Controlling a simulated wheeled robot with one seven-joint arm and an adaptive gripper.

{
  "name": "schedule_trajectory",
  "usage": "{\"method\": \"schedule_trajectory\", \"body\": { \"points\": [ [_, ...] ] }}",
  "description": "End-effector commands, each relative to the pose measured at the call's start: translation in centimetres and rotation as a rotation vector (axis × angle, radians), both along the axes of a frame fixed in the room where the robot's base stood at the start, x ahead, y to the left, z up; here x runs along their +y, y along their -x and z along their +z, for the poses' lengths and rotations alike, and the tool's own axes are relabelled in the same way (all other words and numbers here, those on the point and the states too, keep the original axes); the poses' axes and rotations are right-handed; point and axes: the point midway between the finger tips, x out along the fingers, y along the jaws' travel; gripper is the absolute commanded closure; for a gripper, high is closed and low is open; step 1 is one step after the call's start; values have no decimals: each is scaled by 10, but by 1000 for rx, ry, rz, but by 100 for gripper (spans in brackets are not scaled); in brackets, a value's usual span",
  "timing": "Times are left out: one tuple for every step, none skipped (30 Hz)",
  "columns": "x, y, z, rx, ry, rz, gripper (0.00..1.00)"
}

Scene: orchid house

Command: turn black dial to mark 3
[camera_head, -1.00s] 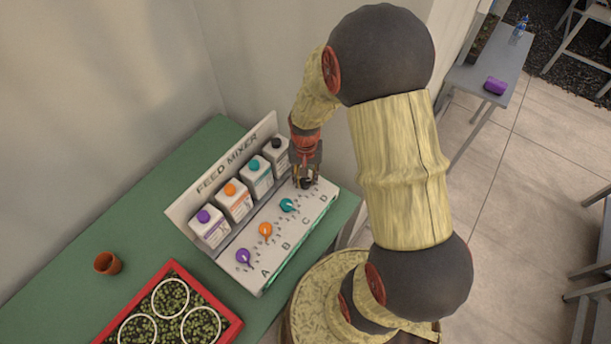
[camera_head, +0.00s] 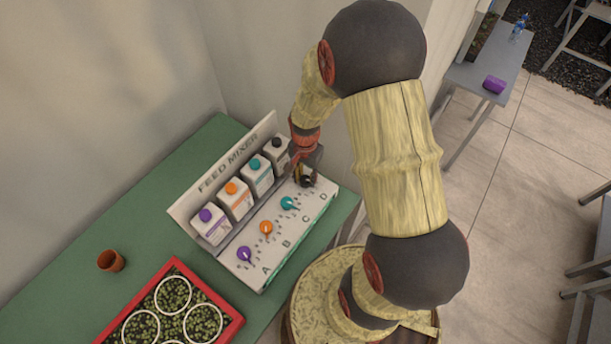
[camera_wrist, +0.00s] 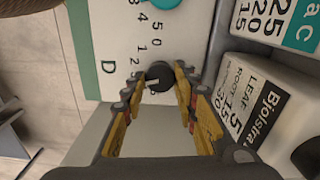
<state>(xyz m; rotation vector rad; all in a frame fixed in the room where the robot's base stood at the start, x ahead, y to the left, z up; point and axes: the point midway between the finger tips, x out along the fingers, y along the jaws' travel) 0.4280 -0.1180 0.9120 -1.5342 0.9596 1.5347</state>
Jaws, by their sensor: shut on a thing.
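The black dial (camera_head: 306,181) sits at the far right end of the white feed mixer panel (camera_head: 262,262), by the letter D. In the wrist view the dial (camera_wrist: 160,76) shows a pale pointer line toward the left, on the D side. Small numerals lie around it, but I cannot tell which one the pointer meets. My gripper (camera_head: 303,176) is down at the dial; in the wrist view its yellow fingers (camera_wrist: 158,80) are on either side of the dial, shut on it. Part of the dial's scale is hidden by the fingers.
Teal (camera_head: 288,203), orange (camera_head: 266,228) and purple (camera_head: 244,254) dials line the panel. Cartons, including a black-capped one (camera_head: 276,153), stand close behind. A terracotta pot (camera_head: 111,261) and a red tray (camera_head: 232,328) are on the green table (camera_head: 70,257).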

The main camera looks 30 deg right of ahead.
Motion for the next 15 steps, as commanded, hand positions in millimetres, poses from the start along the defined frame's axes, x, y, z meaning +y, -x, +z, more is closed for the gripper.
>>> {"method": "schedule_trajectory", "body": {
  "points": [
    [0, 0, 0, 0, 0, -1, 96],
    [0, 0, 0, 0, 0, -1, 96],
    [0, 0, 0, 0, 0, -1, 96],
    [0, 0, 0, 0, 0, -1, 96],
    [0, 0, 0, 0, 0, -1, 96],
    [0, 0, 0, 0, 0, -1, 96],
    [0, 0, 0, 0, 0, -1, 96],
    [0, 0, 0, 0, 0, -1, 96],
    [0, 0, 0, 0, 0, -1, 96],
    [0, 0, 0, 0, 0, 0, 70],
    [0, 0, 0, 0, 0, 0, 68],
    [0, 0, 0, 0, 0, 0, 66],
    [0, 0, 0, 0, 0, 0, 64],
    [0, 0, 0, 0, 0, 0, 62],
    [0, 0, 0, 0, 0, 0, 60]
  ]
}}
